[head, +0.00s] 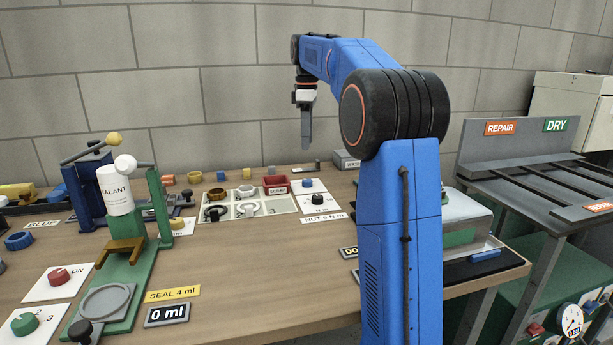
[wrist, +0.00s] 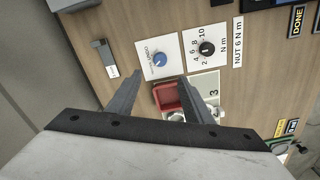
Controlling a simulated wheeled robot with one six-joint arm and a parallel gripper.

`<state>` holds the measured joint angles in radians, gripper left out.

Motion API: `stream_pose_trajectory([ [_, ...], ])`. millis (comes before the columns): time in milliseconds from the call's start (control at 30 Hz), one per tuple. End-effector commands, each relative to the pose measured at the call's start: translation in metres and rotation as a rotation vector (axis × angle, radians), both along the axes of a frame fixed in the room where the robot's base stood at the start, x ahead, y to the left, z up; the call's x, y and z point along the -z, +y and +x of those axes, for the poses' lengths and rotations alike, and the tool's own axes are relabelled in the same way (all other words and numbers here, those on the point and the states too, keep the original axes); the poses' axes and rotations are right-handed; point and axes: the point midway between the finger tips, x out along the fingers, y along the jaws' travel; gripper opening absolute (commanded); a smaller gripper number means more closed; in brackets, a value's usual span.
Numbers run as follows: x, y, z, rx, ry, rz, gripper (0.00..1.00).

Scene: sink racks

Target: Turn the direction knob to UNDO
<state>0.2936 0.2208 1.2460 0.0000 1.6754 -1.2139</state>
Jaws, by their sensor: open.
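The direction knob (wrist: 159,60) is a small blue knob on a white plate (wrist: 157,73) in the wrist view. The plate has small print that seems to read UNDO beside the knob; a pale mark shows on the knob, but its exact setting is too small to tell. The knob also shows in the head view (head: 307,182) at the back of the bench. My gripper (wrist: 161,81) is open and empty, its two fingers apart, pointing toward the bench near the knob. In the head view my gripper (head: 306,147) hangs above the bench, clear of the knob.
A black numbered knob (wrist: 206,48) on a plate marked N m sits beside the blue one. A red tray (wrist: 166,96) and a numbered parts board (head: 272,208) lie near. A grey block (wrist: 103,50) stands on the other side. A green sealant press (head: 135,260) stands front left.

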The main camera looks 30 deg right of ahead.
Motion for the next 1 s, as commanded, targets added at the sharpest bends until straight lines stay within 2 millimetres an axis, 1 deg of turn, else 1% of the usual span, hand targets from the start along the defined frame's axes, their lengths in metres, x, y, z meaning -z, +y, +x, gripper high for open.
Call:
stream_pose_trajectory([
  [33,0.01,0.0,-0.001,0.0,0.002,0.0,0.46],
  [300,0.057,0.001,-0.001,0.0,0.002,0.0,0.46],
  [600,0.106,0.0,-0.001,0.001,0.001,0.0,0.46],
  [800,0.125,0.0,-0.001,0.001,0.0,0.0,0.46],
  [1000,0.13,0.0,0.0,0.001,-0.001,-0.001,0.46],
])
